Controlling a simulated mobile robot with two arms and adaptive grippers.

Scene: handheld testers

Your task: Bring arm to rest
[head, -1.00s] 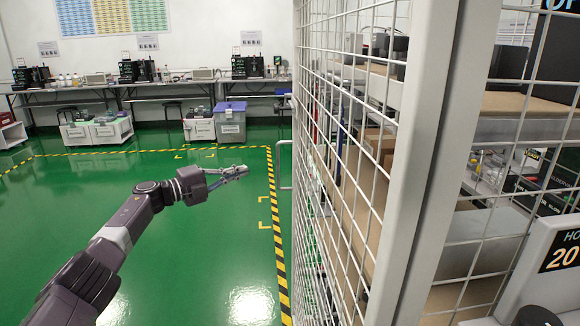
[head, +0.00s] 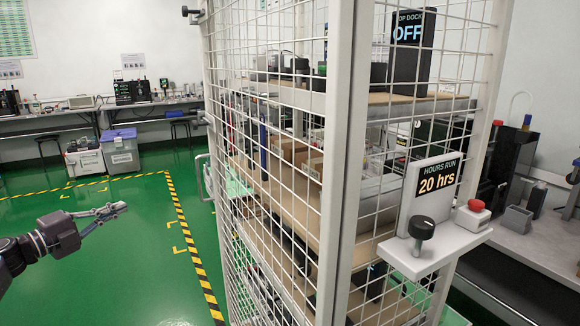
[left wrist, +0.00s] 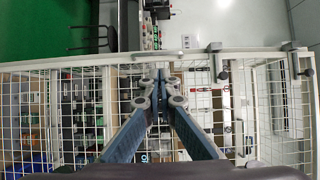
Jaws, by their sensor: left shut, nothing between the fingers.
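My left gripper (head: 112,211) is at the left of the head view, held out over the green floor. It points right toward the wire cage and is apart from it. Its fingers are together with nothing between them. The left wrist view shows the same gripper (left wrist: 160,80) with its fingers closed in front of the cage mesh. My right gripper shows in neither view.
A wire cage (head: 340,140) with shelves of equipment stands at the centre. On its right, a small ledge (head: 430,252) holds a black knob and a red button (head: 472,213). Workbenches (head: 60,112) and bins (head: 120,150) stand behind. Open floor lies left of the cage.

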